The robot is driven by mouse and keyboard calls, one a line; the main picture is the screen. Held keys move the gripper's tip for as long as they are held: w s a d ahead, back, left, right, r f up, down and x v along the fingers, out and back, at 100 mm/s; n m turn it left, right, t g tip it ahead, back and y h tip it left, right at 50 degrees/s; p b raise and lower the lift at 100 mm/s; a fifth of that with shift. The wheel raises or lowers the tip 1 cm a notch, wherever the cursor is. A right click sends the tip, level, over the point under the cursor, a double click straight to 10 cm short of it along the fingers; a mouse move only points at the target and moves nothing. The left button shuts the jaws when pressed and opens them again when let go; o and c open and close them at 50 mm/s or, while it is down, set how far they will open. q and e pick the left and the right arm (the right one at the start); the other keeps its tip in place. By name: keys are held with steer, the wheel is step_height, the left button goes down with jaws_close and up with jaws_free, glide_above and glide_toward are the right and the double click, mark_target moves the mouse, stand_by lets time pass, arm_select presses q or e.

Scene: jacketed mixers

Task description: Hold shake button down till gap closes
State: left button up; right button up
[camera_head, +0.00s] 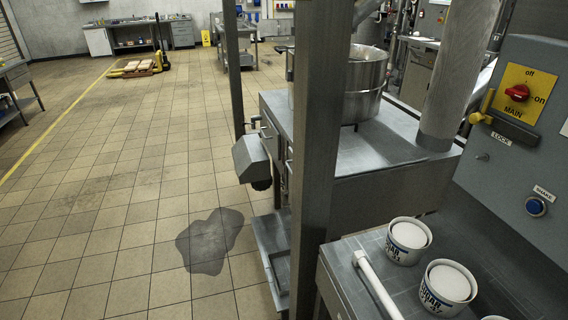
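The blue shake button (536,207) sits in a round metal ring on the grey control panel (478,195) at the right edge. A small label reading SHAKE (543,192) is just above it. Nothing touches the button. No gap that I can identify with the task shows clearly in this view. Neither of my grippers is in view.
A red main switch (517,92) on a yellow plate and a yellow lock lever (482,108) are higher on the panel. White sugar tubs (409,240) stand on the bench below. A steel post (318,150) blocks the middle. Tiled floor at left is open, with a dark stain (208,241).

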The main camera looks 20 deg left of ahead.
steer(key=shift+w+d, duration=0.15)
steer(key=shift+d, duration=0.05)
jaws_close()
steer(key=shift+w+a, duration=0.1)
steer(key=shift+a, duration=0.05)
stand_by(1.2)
